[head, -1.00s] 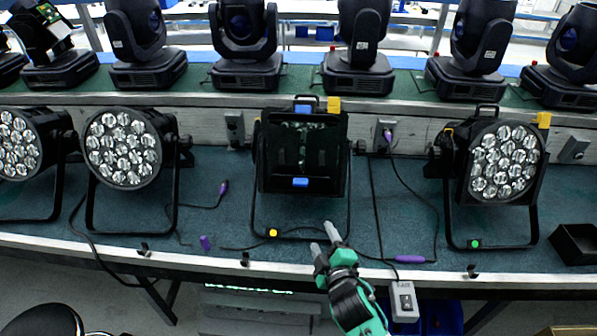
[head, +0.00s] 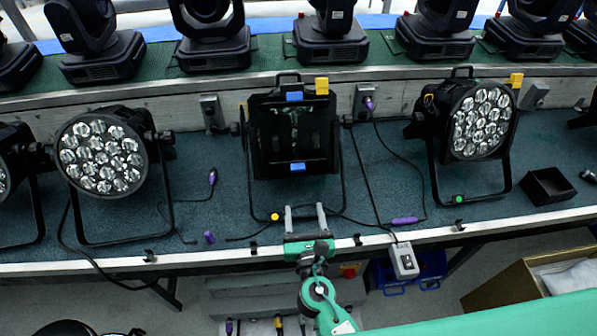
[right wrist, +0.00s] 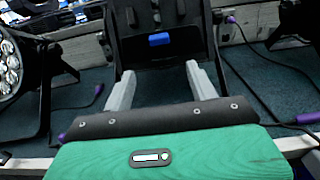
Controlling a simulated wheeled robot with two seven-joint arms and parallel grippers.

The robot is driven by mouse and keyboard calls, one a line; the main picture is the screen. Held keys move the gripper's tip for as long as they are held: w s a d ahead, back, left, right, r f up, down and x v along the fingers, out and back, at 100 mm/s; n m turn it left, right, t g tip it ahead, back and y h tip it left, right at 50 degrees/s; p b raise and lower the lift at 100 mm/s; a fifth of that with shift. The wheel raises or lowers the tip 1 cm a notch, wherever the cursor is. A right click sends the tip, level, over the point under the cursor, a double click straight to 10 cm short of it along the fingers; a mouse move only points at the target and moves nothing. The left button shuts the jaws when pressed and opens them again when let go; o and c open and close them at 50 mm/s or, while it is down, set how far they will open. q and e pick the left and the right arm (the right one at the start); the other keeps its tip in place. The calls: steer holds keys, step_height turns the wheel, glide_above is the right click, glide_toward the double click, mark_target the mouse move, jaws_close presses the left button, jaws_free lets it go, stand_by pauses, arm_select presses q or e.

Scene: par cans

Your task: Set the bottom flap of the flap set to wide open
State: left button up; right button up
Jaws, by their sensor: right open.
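The flap set (head: 292,130) is a black square frame on the front of the middle par can, with a blue tab at its top and a yellow tag beside it. Its bottom flap carries a blue tab (head: 298,167), which also shows in the right wrist view (right wrist: 159,39). The flaps look dark, and their exact angle is hard to tell. My right gripper (head: 305,211) is open and empty at the table's front edge, below the flap set and apart from it. In the right wrist view its fingers (right wrist: 160,75) point towards the blue tab. My left gripper is not in view.
Par cans with bare lenses stand left (head: 101,157) and right (head: 481,122). A grey box (head: 403,260) hangs at the table edge by a cable with a purple connector (head: 404,221). A black open box (head: 549,188) sits at right. Moving-head lights line the back shelf.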

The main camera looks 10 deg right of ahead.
mark_target(297, 167)
steer(key=w+p, duration=0.2)
steer(key=w, duration=1)
steer(key=shift+c, duration=0.2)
